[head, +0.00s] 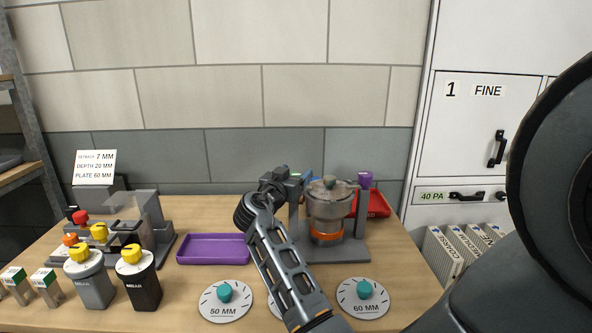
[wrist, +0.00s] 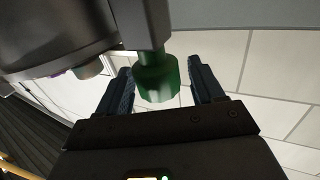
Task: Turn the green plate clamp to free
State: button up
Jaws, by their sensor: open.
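The green plate clamp (wrist: 157,80) shows in the wrist view as a green knob under a dark post. It sits between the two fingers of my gripper (wrist: 159,70), which are open with a visible gap on each side of it. In the head view my gripper (head: 284,177) is at the left side of the burner stand (head: 345,250), beside the metal burner body (head: 329,205). It hides most of the green clamp there. Any free marking on the clamp cannot be made out.
A purple clamp (head: 365,180) tops the stand's right post, near a red tray (head: 377,204). A purple tray (head: 213,249) lies left of my arm. Plates with teal knobs, marked 50 MM (head: 222,310) and 60 MM (head: 364,308), lie in front. Yellow-knobbed canisters (head: 138,286) stand at left.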

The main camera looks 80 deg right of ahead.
jog(key=shift+s+d, duration=0.1)
jog(key=shift+d, duration=0.35)
jog(key=shift+c, duration=0.2)
jog(key=c, duration=0.9)
